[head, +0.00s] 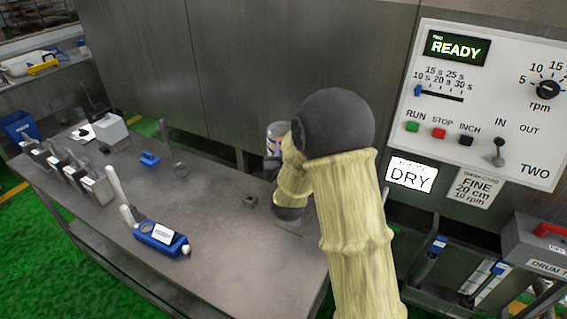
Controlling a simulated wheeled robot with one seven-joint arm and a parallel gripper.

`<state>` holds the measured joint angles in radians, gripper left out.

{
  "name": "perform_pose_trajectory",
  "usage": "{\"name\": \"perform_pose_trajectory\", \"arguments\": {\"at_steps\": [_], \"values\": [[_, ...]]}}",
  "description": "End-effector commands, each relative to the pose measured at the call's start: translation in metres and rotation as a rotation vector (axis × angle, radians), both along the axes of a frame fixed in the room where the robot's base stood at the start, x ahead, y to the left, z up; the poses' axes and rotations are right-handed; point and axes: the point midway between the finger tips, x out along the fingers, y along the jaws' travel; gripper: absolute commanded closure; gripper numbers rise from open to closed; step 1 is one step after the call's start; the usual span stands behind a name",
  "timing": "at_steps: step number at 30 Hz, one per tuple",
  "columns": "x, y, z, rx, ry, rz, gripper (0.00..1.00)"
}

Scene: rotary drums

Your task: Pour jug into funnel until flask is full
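A light container with a blue-grey band (276,137) stands or is held near the back edge of the table, partly hidden behind my arm. I cannot tell whether it is the jug. My arm, in a pale yellow sleeve, reaches over the table's right part and bends down at a dark joint. Its dark lower end is beside the container. The fingers of my gripper cannot be made out.
The steel table (235,265) is bare at its front right. A blue-based device (160,238), a small blue item (149,158), a small grey block (250,202), a white box (108,129) and several grey canisters (98,187) stand on it. A control panel (485,100) reads READY.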

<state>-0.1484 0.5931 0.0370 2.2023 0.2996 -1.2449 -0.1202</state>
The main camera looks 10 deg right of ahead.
Motion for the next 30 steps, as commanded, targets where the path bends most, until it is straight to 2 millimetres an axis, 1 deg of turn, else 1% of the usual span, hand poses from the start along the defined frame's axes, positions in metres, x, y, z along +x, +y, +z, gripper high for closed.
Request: {"name": "perform_pose_trajectory", "arguments": {"at_steps": [1,6,20,30], "values": [[0.000,0.000,-0.013,0.000,-0.002,0.000,1.00],[0.000,0.000,-0.025,0.000,-0.002,0.000,1.00],[0.000,0.000,-0.024,0.004,-0.001,0.000,1.00],[0.000,0.001,-0.017,0.097,0.006,-0.001,1.00]]}}
